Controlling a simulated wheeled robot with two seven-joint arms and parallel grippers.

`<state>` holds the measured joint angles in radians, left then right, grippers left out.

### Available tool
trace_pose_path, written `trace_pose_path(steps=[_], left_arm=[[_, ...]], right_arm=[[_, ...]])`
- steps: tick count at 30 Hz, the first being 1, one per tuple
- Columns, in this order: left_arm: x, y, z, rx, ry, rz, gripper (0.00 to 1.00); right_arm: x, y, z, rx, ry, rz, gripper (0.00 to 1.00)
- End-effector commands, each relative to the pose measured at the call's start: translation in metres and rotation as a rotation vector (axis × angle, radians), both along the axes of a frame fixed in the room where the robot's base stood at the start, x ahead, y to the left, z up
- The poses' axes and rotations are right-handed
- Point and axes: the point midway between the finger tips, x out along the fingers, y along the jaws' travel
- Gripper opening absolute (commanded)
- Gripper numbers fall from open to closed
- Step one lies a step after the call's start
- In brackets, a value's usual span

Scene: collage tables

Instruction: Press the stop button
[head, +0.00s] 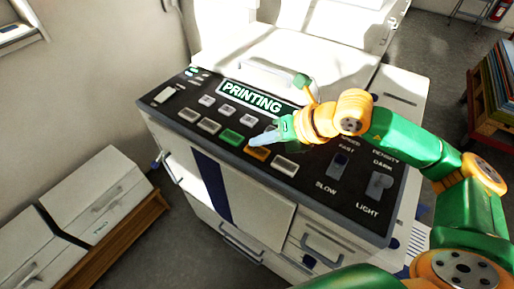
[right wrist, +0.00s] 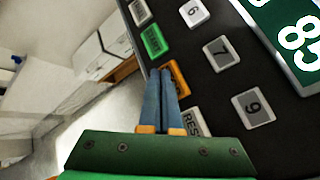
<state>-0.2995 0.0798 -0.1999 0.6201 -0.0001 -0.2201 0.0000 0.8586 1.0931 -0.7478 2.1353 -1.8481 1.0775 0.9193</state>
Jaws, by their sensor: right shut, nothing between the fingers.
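The machine's dark control panel (head: 345,195) has a row of buttons along its front. An orange button (head: 257,153) sits between a green button (head: 231,137) and a pale button (head: 285,165). Its label cannot be read, so I cannot confirm it is the stop button. My right gripper (head: 252,141) is shut and empty, its blue-grey fingers reaching over the panel at the orange button. In the right wrist view the fingertips (right wrist: 161,74) overlap the left part of the orange button (right wrist: 178,80); I cannot tell whether they touch it. My left gripper is not in view.
A lit display (head: 251,97) reads "PRINTING" behind the buttons. Numbered keys, such as the 7 key (right wrist: 221,53), and a RESET button (right wrist: 193,122) lie close to the fingers. Sliders (head: 338,165) are at the right of the panel.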

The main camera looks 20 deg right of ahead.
Motion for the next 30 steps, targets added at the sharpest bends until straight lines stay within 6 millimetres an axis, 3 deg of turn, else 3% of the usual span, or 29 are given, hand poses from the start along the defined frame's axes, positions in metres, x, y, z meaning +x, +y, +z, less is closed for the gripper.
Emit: trace_pose_path(steps=[23,30], left_arm=[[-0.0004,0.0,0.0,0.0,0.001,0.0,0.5],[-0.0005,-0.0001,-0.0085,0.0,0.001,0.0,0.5]], right_arm=[[0.0,0.0,0.0,0.0,0.0,0.0,0.0],[0.0,0.0002,-0.0065,0.001,0.0,0.001,0.0]])
